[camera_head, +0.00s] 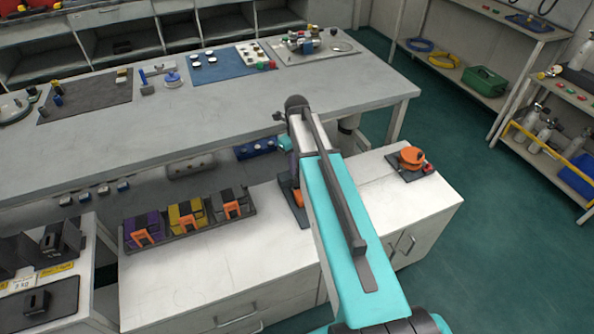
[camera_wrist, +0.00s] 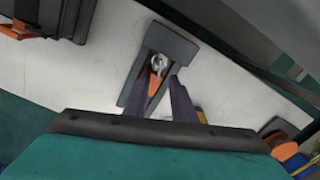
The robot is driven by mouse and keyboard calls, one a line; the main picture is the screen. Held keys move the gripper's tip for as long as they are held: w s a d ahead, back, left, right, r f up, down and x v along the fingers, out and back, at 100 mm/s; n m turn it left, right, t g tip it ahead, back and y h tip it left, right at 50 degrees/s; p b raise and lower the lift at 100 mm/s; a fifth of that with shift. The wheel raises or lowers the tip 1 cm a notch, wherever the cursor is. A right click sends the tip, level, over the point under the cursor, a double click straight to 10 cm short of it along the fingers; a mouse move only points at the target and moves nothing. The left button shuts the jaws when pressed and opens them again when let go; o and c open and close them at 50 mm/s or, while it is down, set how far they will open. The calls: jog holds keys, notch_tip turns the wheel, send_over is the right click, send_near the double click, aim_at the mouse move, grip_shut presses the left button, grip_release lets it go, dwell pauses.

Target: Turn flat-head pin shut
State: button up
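A dark grey plate (camera_wrist: 178,46) lies on the white counter in the wrist view. On it sits a small silver metal fitting (camera_wrist: 158,62), which looks like the flat-head pin, with an orange part (camera_wrist: 154,84) just below it. My gripper (camera_wrist: 158,78) has its two dark purple fingers apart, one on each side of the orange part in the picture. I cannot tell whether they touch it. In the head view the plate (camera_head: 292,207) shows beside my teal arm, which hides much of it and the gripper.
A tray (camera_head: 190,238) with purple, yellow and grey boxes stands left on the counter (camera_head: 215,285). An orange round device (camera_head: 411,157) sits at the right end. The long workbench (camera_head: 190,120) stands behind. The counter's middle is clear.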

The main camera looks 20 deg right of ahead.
notch_tip(320, 180, up, 9)
jog(key=shift+r+b, duration=0.2)
jog(key=shift+b, duration=0.2)
dwell(0.6)
